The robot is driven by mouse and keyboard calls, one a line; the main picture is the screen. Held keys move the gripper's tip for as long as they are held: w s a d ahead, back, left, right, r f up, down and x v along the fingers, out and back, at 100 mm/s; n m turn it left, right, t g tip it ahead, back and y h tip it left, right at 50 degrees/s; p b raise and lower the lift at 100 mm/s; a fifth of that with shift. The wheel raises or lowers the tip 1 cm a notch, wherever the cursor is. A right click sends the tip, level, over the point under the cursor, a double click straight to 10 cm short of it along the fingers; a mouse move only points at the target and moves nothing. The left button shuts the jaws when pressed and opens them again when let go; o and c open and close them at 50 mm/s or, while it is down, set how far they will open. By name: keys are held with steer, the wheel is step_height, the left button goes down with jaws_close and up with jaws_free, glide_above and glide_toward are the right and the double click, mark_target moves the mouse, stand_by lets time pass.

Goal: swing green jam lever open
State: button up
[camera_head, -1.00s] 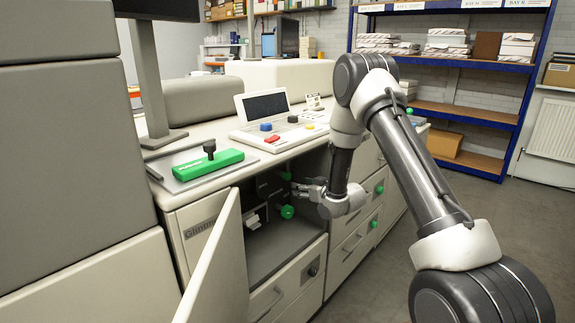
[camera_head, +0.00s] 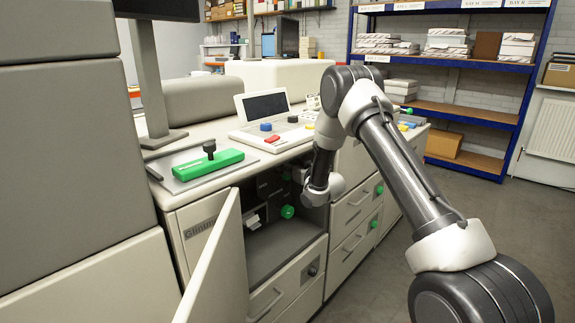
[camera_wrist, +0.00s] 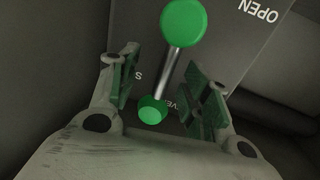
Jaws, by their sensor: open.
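The green jam lever shows in the wrist view as a metal rod (camera_wrist: 170,72) with a large green knob (camera_wrist: 184,22) at its upper end and a smaller green end (camera_wrist: 152,110) below. My gripper (camera_wrist: 163,72) is open, with one finger on each side of the rod; I see gaps between the rod and both finger pads. The lever stands before a dark panel with an "OPEN" label (camera_wrist: 259,11) at upper right; other lettering is partly hidden. In the head view my gripper is inside the cabinet, mostly hidden by my wrist, near a green knob (camera_head: 287,212).
The open cabinet door (camera_head: 218,262) stands to the left of the opening. Drawers (camera_head: 352,205) lie to the right. Dark cabinet walls close in around my gripper.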

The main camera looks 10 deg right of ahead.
jaws_close()
steer(key=shift+s+a, duration=0.1)
steer(key=s+a+f+n+y, duration=0.3)
steer(key=a+f+n, duration=0.1)
steer(key=n, duration=1.3)
steer(key=shift+a+f+n+y, duration=0.2)
steer(key=shift+f+n+y, duration=0.1)
steer(key=shift+n, duration=0.1)
steer(key=shift+s+f, duration=0.1)
stand_by(0.4)
